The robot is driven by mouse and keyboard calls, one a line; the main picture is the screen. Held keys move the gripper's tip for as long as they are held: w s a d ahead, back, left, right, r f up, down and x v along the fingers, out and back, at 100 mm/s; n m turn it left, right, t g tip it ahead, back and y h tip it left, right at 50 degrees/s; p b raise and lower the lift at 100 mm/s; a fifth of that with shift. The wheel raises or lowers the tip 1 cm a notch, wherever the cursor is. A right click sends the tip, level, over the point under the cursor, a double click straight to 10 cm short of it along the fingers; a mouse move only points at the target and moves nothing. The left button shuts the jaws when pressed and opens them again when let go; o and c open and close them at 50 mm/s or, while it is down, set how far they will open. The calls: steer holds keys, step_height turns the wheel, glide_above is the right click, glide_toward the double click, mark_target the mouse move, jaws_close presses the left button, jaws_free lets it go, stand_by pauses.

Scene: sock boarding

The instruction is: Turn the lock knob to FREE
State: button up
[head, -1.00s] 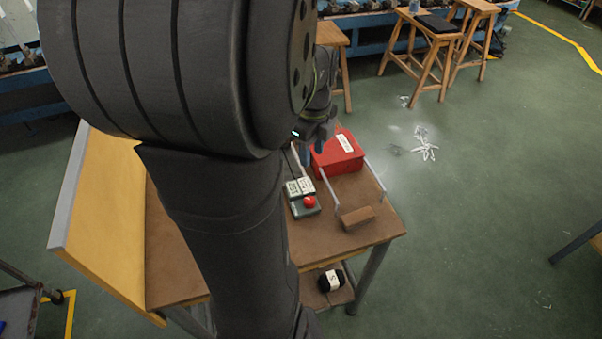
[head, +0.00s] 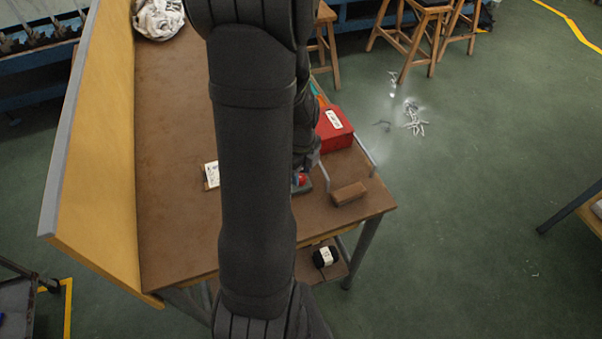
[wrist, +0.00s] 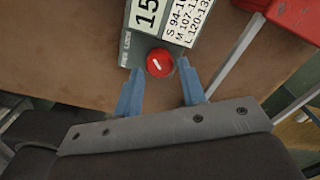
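The lock knob (wrist: 159,62) is a round red knob with a white line across it, set on a grey-green box (wrist: 134,52). The line sits at a slant. Small lettering beside the knob is too small to read surely. My gripper (wrist: 160,68) is open, with one blue finger on each side of the knob; gaps show between fingers and knob. In the head view the red knob (head: 301,179) shows at the edge of my arm, which hides most of the box.
White cards with numbers (wrist: 187,20) adjoin the box. A red box (head: 335,128), a pale metal rail (head: 365,154) and a brown block (head: 349,194) stand to the right. White cloth (head: 158,18) lies at the table's far end. The brown tabletop (head: 175,230) is mostly clear at left.

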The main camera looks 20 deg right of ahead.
steer(key=shift+f, duration=0.7)
steer(key=shift+c, duration=0.4)
steer(key=c, duration=0.6)
steer(key=shift+n, duration=2.3)
steer(key=o, duration=0.7)
